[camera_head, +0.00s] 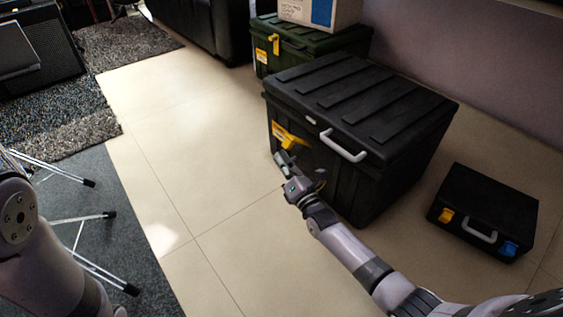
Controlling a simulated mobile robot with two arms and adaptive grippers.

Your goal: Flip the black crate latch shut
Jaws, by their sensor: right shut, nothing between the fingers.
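The black crate (352,171) stands on the tiled floor in the middle of the view, with its ribbed lid down. A yellow latch (288,136) is on its front face, near the left corner below the lid rim; it looks slanted, and I cannot tell whether it is fastened. My right gripper (282,160) is shut and empty, just below the latch and close to the crate's front; I cannot tell whether it touches. My left arm shows at the left edge, but its gripper is out of view.
A grey handle (343,146) sticks out from the black crate. Behind it a dark green crate (306,45) carries a white box (320,12). A small black case (484,212) lies at right. Metal stand legs (85,218) stand at left. The floor between is clear.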

